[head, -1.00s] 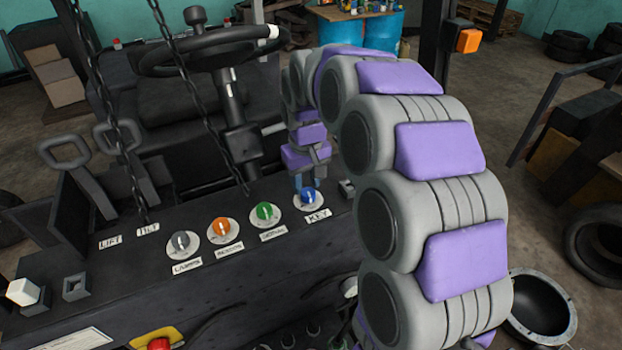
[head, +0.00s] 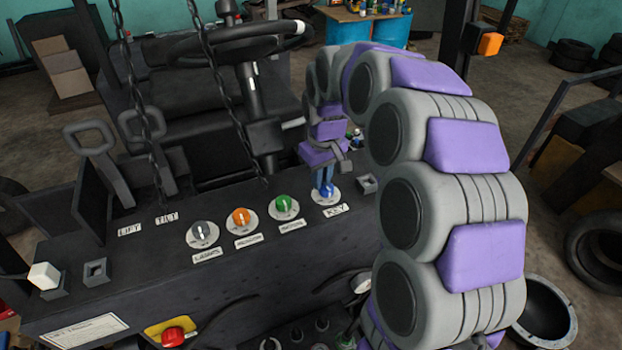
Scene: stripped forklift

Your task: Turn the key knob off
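The blue key knob (head: 328,189) sits on a round white plate at the right end of a row of knobs, above a label reading KEY. My gripper (head: 323,178) points down at it from above, with its blue fingers at the knob's top. The fingers overlap the knob in this view, and I cannot tell whether they are closed on it. My grey and purple arm arches in from the right. The knob's exact angle is partly hidden by the fingers.
Green (head: 285,206), orange (head: 241,217) and grey (head: 202,232) knobs stand in a row to the left. The steering wheel (head: 236,42) and hanging chains (head: 211,85) are behind and left. A red button (head: 173,336) is at the front.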

